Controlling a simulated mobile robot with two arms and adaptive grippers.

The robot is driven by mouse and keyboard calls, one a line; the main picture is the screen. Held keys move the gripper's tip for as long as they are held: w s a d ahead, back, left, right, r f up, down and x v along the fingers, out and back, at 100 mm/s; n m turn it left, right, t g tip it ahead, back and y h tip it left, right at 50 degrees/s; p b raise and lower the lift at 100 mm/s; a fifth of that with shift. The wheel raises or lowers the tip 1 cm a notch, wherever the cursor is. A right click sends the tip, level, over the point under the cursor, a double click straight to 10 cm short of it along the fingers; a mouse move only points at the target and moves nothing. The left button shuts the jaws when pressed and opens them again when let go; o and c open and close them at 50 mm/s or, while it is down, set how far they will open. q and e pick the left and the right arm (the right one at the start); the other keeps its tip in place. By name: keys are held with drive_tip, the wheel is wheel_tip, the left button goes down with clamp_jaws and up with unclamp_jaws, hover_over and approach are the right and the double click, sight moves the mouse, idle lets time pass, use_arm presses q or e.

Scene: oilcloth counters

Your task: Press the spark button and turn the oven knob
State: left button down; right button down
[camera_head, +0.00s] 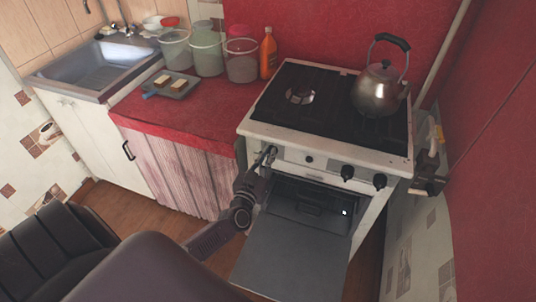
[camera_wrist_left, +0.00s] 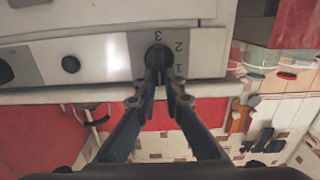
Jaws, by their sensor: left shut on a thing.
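The black oven knob (camera_wrist_left: 158,54) sits on the stove's front panel, with the numbers 1, 2 and 3 beside it. My left gripper (camera_head: 268,154) is at the left end of that panel in the head view. In the left wrist view the fingers of this gripper (camera_wrist_left: 168,84) are closed on the knob, which they partly hide. The spark button, a small round black one, is on the panel beside the knob, in the head view (camera_head: 309,158) and in the left wrist view (camera_wrist_left: 71,64). Nothing touches it. My right gripper does not show.
The oven door (camera_head: 285,255) hangs open below the panel. Two more black knobs (camera_head: 347,172) are at the panel's right. A kettle (camera_head: 379,90) stands on the stove top. The red counter (camera_head: 205,118) on the left holds jars and a grey tray (camera_head: 171,88).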

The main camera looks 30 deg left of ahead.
use_arm(q)
drive_tip(key=shift+s+a+f+n+b, duration=0.1)
drive_tip(key=shift+a+f+n+b, duration=0.3)
drive_tip(key=shift+n, duration=1.55)
drive_tip(key=shift+s+a+r+n+b, duration=0.15)
drive_tip(key=shift+n+b, duration=0.5)
drive_tip(key=shift+n, duration=1.25)
drive_tip(key=shift+w+a+f+n+b, duration=0.1)
drive_tip(key=shift+a+f+n+b, duration=0.35)
drive_tip(key=shift+n, duration=1.5)
drive_tip(key=shift+d+r, duration=0.15)
drive_tip(key=c, duration=2)
unclamp_jaws()
drive_tip(key=shift+c, duration=0.2)
drive_tip(key=shift+s, duration=0.15)
drive_tip(key=v, duration=1.1)
drive_tip(key=shift+s, duration=0.4)
